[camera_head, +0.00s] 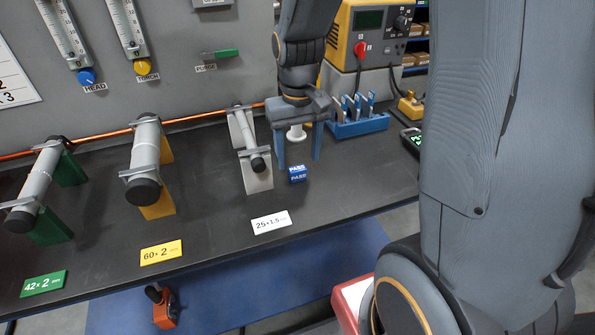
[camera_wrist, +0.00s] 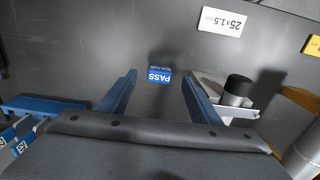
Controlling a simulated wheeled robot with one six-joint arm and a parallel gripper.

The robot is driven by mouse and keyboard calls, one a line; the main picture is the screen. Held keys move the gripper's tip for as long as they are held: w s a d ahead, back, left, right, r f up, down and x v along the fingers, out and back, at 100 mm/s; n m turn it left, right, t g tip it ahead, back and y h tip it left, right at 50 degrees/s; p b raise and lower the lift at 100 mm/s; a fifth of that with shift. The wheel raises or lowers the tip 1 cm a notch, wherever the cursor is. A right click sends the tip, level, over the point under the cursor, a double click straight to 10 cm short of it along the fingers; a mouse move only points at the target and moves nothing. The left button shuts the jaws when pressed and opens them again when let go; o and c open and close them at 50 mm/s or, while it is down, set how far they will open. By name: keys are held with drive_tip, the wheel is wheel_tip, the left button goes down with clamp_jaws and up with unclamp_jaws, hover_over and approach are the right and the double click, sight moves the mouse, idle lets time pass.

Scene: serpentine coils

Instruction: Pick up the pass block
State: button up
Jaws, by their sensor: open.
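The pass block (camera_head: 298,174) is a small blue block with white "PASS" lettering. It sits on the dark bench top, just right of the 25x1.5 tube on its grey stand. My gripper (camera_head: 299,165) is open and points down, with its two blue fingers close behind the block in the head view. In the wrist view the block (camera_wrist: 159,75) lies between and slightly beyond the fingertips of my gripper (camera_wrist: 158,83). It appears apart from both fingers, and nothing is held.
The grey stand with its black-capped tube (camera_wrist: 237,88) is close beside one finger. A blue rack (camera_head: 360,124) stands behind, on the right. A white 25x1.5 card (camera_head: 271,222) lies near the front edge. The bench in front of the block is clear.

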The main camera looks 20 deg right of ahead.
sight(297, 168)
drive_tip(key=shift+w+f+p, duration=0.2)
drive_tip(key=shift+f+p, duration=0.25)
drive_tip(key=shift+f, duration=1)
drive_tip(key=shift+w+f+p, duration=0.15)
drive_tip(key=shift+f+p, duration=0.25)
drive_tip(key=shift+f, duration=1)
drive_tip(key=c, duration=1.1)
